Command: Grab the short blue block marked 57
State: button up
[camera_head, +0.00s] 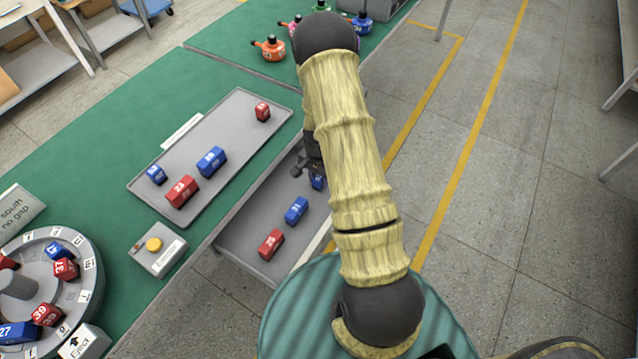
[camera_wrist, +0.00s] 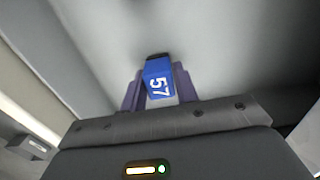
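The blue block marked 57 (camera_wrist: 158,80) shows in the wrist view between the two purple fingers of my gripper (camera_wrist: 159,77). Its number faces the camera and its far end is dark. The fingers stand close along its sides, but I cannot tell whether both press on it. In the head view my gripper (camera_head: 308,162) is partly hidden behind my arm, over the lower grey shelf (camera_head: 245,235). A blue block (camera_head: 317,181) shows just below it, partly covered by my arm, its number unreadable.
A blue block (camera_head: 296,210) and a red block (camera_head: 271,244) lie on the same shelf. Above it, the green table (camera_head: 90,165) carries a grey tray (camera_head: 235,115) with red and blue blocks. A round carousel (camera_head: 85,285) with numbered blocks stands at lower left.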

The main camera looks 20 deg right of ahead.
aim_at(319, 177)
jog(key=c, duration=0.5)
jog(key=shift+c, duration=0.2)
jog(key=shift+r, duration=0.1)
notch_tip(319, 177, up, 10)
jog(key=shift+f, duration=0.1)
dwell(0.3)
